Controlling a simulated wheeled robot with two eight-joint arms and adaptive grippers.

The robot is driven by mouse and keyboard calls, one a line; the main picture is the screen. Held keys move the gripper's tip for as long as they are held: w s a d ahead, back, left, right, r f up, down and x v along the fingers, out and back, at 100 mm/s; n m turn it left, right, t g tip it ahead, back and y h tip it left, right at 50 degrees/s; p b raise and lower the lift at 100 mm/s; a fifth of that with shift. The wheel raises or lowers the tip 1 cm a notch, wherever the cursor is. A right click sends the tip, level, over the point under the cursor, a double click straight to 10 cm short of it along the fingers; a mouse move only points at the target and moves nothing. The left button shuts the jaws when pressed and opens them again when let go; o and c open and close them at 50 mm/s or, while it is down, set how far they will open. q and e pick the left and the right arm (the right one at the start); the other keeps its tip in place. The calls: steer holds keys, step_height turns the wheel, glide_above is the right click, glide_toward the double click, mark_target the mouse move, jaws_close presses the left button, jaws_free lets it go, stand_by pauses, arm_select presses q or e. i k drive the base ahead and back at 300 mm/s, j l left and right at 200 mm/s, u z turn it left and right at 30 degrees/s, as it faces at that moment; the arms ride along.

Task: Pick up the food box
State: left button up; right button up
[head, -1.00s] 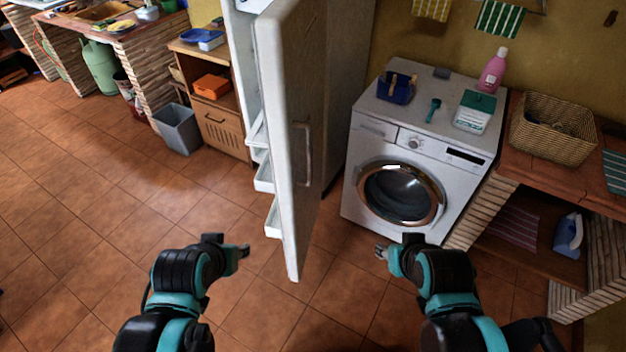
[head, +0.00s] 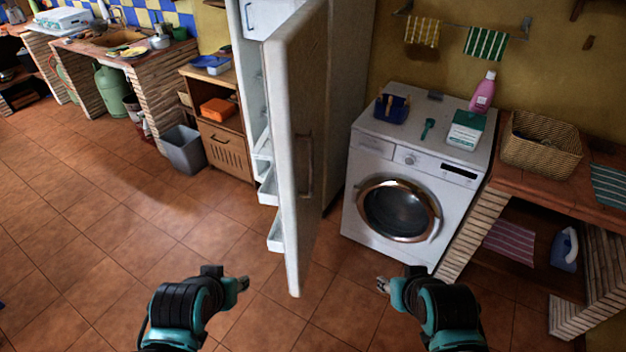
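No thing is clearly marked as the food box. An orange box (head: 218,110) sits in the open shelf of a wooden cabinet, and a blue container (head: 212,64) lies on the cabinet's top; I cannot tell whether either is the food box. My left gripper (head: 243,284) is over the floor, left of the open fridge door, far from both. My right gripper (head: 382,285) is over the floor right of the door, in front of the washing machine. Both look empty, but their fingers are too small to read.
The fridge door (head: 300,170) stands open between my arms, with its inner shelves facing left. A washing machine (head: 365,185) stands to the right, beside a brick counter with a basket (head: 541,145). A grey bin (head: 183,149) stands by the cabinet. The tiled floor at left is clear.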

mark_target(226, 67)
steer(key=i+j+u, duration=0.2)
steer(key=j, duration=0.2)
steer(key=i+j+u, duration=0.2)
steer(key=j, duration=0.15)
steer(key=i+j+u, duration=0.55)
steer(key=i+j, duration=0.15)
steer(key=i+j+u, duration=0.35)
steer(key=i, duration=0.35)
steer(key=i+z, duration=0.75)
steer(key=i, duration=0.15)
steer(key=i+j+z, duration=0.2)
steer(key=i+z, duration=1)
steer(key=i+j+z, duration=0.25)
steer(key=z, duration=0.15)
steer(key=i+j+z, duration=0.4)
steer(key=k+l, duration=0.05)
steer(key=l, duration=0.05)
